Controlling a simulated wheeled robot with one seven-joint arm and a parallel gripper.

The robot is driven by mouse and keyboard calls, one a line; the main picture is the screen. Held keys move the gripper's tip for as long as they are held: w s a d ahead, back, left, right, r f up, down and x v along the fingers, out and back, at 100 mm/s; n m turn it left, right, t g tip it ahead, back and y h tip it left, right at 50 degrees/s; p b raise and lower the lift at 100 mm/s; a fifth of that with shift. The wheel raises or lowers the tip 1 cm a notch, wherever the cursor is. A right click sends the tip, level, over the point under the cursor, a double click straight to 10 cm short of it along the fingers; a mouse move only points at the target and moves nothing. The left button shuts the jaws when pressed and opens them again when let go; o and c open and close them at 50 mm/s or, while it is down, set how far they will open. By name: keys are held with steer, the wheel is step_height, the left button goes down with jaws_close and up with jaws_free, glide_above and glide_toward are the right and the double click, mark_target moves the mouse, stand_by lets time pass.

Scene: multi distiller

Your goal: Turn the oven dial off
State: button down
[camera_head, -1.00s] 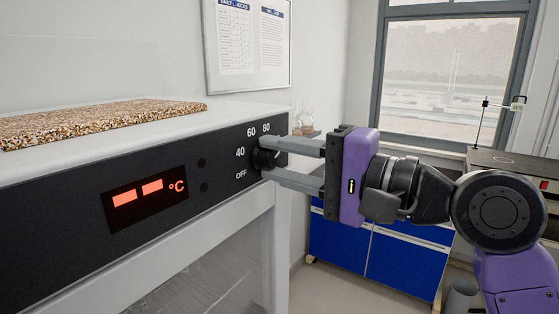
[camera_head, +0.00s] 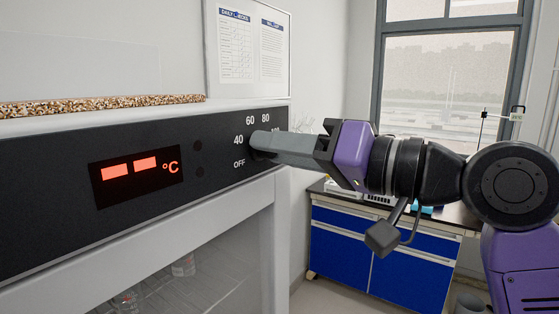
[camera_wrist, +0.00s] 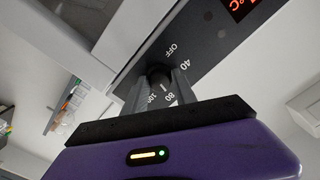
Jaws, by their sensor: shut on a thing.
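The oven's black control panel (camera_head: 60,210) faces me, with OFF, 40, 60 and 80 printed around the dial. The black round dial (camera_wrist: 157,72) sits between my fingertips in the wrist view; the fingers mostly hide it in the head view. My gripper (camera_head: 259,141) is shut on the dial, its grey fingers reaching in from the right. In the wrist view the fingers (camera_wrist: 159,88) lie on either side of the dial. I cannot tell for sure which mark the dial points to. The red display (camera_head: 136,174) shows two dashes and °C.
A speckled slab (camera_head: 100,105) lies on the oven top. Below the panel is a glass door (camera_head: 200,265) with bottles faintly visible inside. A blue cabinet (camera_head: 385,245) with a dark counter stands behind my arm. A framed notice (camera_head: 250,50) hangs above.

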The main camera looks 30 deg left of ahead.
steer(key=n+b, duration=1)
steer(key=n, duration=1.4)
steer(key=shift+a+n, duration=0.1)
steer(key=shift+n, duration=0.2)
stand_by(0.4)
steer(key=c, duration=1.1)
jaws_free()
steer(key=shift+o, duration=0.2)
steer(key=s+d+b, duration=0.1)
steer(key=d, duration=0.6)
steer(key=shift+d, duration=0.35)
